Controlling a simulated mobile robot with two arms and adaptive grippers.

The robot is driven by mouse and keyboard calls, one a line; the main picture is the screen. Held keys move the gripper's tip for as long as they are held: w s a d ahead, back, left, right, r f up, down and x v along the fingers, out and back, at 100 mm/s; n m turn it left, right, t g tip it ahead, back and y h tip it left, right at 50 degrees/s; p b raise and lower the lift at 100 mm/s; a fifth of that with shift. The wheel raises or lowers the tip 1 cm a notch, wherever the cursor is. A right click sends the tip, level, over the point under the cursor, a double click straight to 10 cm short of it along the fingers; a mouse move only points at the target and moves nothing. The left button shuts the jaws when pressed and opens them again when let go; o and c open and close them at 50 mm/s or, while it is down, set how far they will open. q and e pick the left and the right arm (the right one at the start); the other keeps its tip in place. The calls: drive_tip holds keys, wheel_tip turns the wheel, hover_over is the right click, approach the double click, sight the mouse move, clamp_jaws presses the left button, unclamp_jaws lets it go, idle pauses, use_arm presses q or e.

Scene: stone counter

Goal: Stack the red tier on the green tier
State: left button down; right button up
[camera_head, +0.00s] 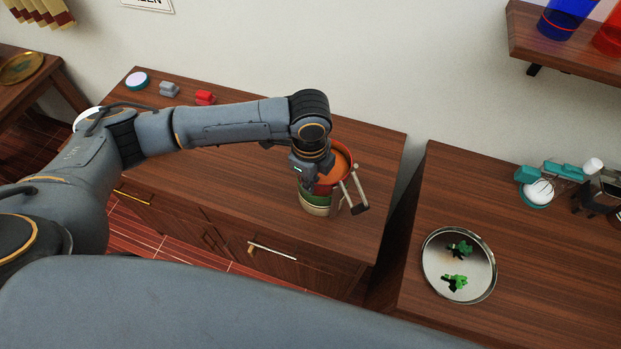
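The red tier (343,163), with an orange inside, is at the right part of the left wooden counter. It sits at or just above the green tier (314,199); I cannot tell whether they touch. A cream part (314,210) shows below the green tier. My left gripper (325,186) points down at the red tier and overlaps its near left side. Its fingers are partly hidden, so I cannot tell whether they are closed on the tier. Silver bars with a dark end (359,208) stand at the tier's right side. My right gripper is out of view.
A grey item (169,89), a red item (205,97) and a round white-topped item (137,80) stand at the counter's back left. A gap separates the right counter (430,190), which holds a round metal tray (432,281) with green pieces. A wall shelf (560,50) is upper right.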

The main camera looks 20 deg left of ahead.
use_arm(q)
drive_tip(key=shift+f, duration=0.6)
idle(0.3)
drive_tip(key=c, duration=1.8)
unclamp_jaws()
wheel_tip(320, 180, up, 11)
drive_tip(key=p, duration=1)
drive_tip(key=shift+s, duration=0.1)
